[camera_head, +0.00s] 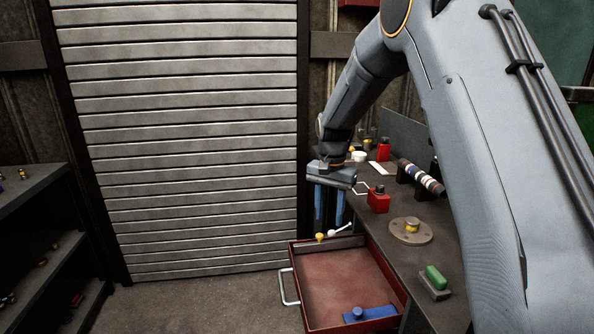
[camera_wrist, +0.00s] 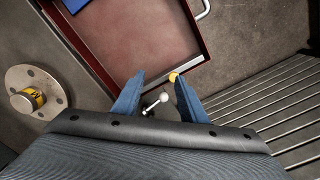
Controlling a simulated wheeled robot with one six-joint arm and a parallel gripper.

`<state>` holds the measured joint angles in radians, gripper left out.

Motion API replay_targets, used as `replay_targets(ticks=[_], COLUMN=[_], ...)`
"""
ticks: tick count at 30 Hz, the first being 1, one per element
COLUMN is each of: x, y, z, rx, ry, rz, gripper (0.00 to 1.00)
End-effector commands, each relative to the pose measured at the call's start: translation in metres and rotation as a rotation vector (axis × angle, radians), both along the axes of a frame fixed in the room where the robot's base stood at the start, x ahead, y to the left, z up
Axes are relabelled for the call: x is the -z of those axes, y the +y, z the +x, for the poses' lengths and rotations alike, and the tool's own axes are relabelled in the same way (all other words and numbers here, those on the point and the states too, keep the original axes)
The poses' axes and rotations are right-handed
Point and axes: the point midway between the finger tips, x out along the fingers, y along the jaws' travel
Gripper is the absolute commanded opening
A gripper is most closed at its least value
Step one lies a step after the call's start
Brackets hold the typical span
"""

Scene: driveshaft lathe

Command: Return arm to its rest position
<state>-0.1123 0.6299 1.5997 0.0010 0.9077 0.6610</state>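My gripper (camera_head: 329,222) hangs pointing down over the back end of the open red drawer (camera_head: 345,275), left of the workbench. Its two blue fingers are apart with nothing visible held between them. In the wrist view my gripper (camera_wrist: 160,95) also shows spread fingers. A white-knobbed lever (camera_wrist: 162,98) and a yellow knob (camera_wrist: 173,77) show between and beyond the fingertips, below them. My arm reaches down from the upper right, bent at the elbow.
The drawer holds a blue part (camera_head: 372,314). The workbench (camera_head: 455,250) bears a flanged disc (camera_head: 411,236), a red block (camera_head: 378,203), a green-topped block (camera_head: 435,280) and a shaft (camera_head: 422,178). A roller shutter (camera_head: 185,140) stands behind, dark shelves (camera_head: 35,190) left. The floor between is clear.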

Motion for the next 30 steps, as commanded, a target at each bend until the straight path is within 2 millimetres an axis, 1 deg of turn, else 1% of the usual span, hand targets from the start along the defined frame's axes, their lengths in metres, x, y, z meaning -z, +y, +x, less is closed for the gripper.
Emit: replay_targets(ticks=[1, 2, 3, 5, 6, 7, 8, 9, 11, 12, 14, 15, 18, 21, 23, 25, 30], x=[-0.007, -0.009, -0.012, -0.015, -0.017, -0.018, -0.018, -0.018, -0.018, -0.016, -0.014, -0.012, -0.007, -0.003, -0.002, -0.001, -0.001], y=[-0.008, -0.013, -0.019, -0.027, -0.032, -0.036, -0.04, -0.045, -0.051, -0.055, -0.06, -0.062, -0.066, -0.069, -0.069, -0.07, -0.07], z=[-0.022, -0.036, -0.055, -0.084, -0.104, -0.119, -0.135, -0.156, -0.188, -0.209, -0.239, -0.257, -0.294, -0.316, -0.323, -0.328, -0.328], rx=[-0.034, -0.06, -0.096, -0.15, -0.185, -0.211, -0.238, -0.272, -0.325, -0.359, -0.405, -0.433, -0.49, -0.525, -0.537, -0.544, -0.545], ry=[-0.001, -0.001, -0.001, -0.002, -0.002, -0.004, -0.004, -0.005, -0.006, -0.006, -0.006, -0.006, -0.005, -0.006, -0.005, -0.004, -0.004], rz=[0.001, 0.001, 0.001, 0.001, 0.001, 0.0, 0.001, 0.001, 0.0, 0.0, 0.0, 0.0, 0.0, -0.001, 0.0, 0.0, 0.0], gripper=[0.39, 0.39, 0.39, 0.39, 0.39, 0.39, 0.39, 0.39, 0.39, 0.39, 0.39, 0.39, 0.39, 0.39, 0.39, 0.39, 0.39])
